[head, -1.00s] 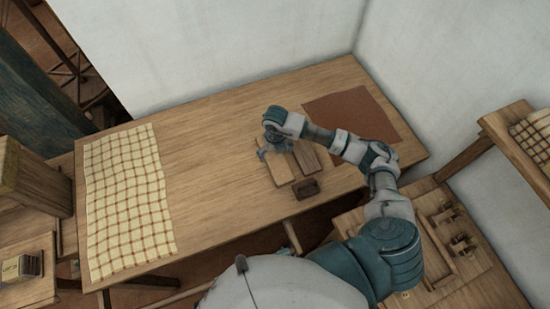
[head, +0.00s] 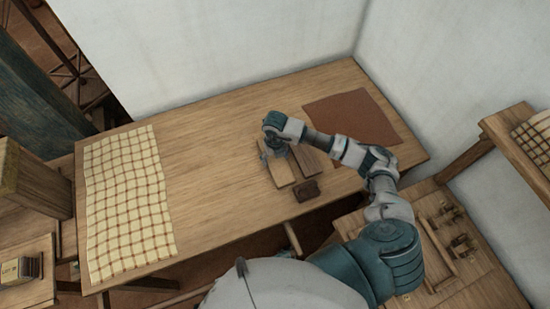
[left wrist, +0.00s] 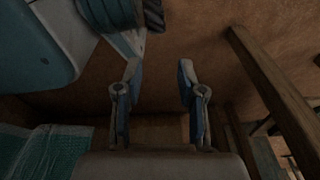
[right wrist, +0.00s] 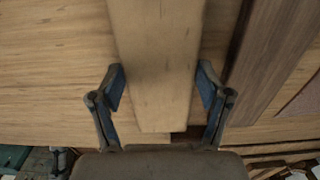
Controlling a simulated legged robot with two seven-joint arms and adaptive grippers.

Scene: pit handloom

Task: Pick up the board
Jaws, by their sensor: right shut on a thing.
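A pale wooden board (head: 281,174) lies on the long table, close to its front edge. It also fills the upper middle of the right wrist view (right wrist: 158,60). My right gripper (head: 274,153) is over the far part of this board. In the right wrist view, the fingers of my right gripper (right wrist: 162,78) are shut on the board's two long edges. The board looks still flat at table level. My left gripper (left wrist: 159,75) shows only in the left wrist view, its fingers apart with nothing between them.
A darker board (head: 309,158) lies close to the right of the pale one, and a small dark block (head: 306,190) lies in front. A brown sheet (head: 352,116) is at the table's right. A checked cloth (head: 126,200) covers the left end. The table's middle (head: 210,160) is clear.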

